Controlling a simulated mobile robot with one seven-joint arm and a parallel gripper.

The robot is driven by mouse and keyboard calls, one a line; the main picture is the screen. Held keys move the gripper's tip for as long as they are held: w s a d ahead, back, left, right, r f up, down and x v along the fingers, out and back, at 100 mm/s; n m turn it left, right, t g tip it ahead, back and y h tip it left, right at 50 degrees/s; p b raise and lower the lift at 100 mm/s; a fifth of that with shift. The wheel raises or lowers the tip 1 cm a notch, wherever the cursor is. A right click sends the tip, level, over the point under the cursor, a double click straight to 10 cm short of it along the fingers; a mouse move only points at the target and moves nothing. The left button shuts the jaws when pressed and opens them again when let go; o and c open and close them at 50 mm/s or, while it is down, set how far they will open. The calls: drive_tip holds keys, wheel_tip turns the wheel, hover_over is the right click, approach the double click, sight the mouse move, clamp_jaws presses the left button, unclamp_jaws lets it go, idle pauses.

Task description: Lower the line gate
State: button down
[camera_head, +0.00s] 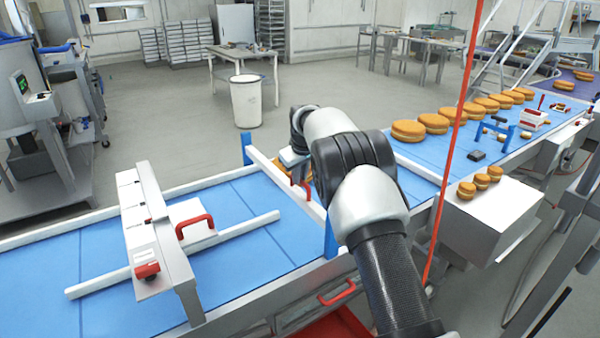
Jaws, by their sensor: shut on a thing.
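The line gate (268,171) is a white bar across the blue conveyor, between two blue posts; the near post (330,232) and the far post (247,148) both show. A red handle (306,187) shows at the bar's middle. My gripper (298,178) is at this handle and appears shut on it, though my arm hides most of the jaws. A filled round shows partly behind the gate. The gap between the bar and the belt is hard to judge.
A row of filled rounds (433,123) lies on the belt to the right. A metal bridge (150,235) with a red handle (195,226) and red button (147,270) spans the belt at left. Small rounds (466,190) sit on a metal box. A red cord (456,135) hangs right of my arm.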

sight(300, 195)
wheel_tip(300, 195, down, 8)
drive_tip(key=b, duration=0.2)
drive_tip(key=shift+f+b, duration=0.25)
drive_tip(key=shift+b, duration=0.15)
drive_tip(key=shift+s+f, duration=0.1)
drive_tip(key=shift+f, duration=0.15)
drive_tip(key=c, duration=1.8)
unclamp_jaws()
drive_tip(key=shift+f, duration=0.1)
drive_tip(key=shift+o, duration=0.2)
drive_tip(key=shift+r, duration=0.3)
drive_tip(key=b+v, duration=0.1)
drive_tip(key=v, duration=1.6)
drive_tip(key=shift+r, duration=0.15)
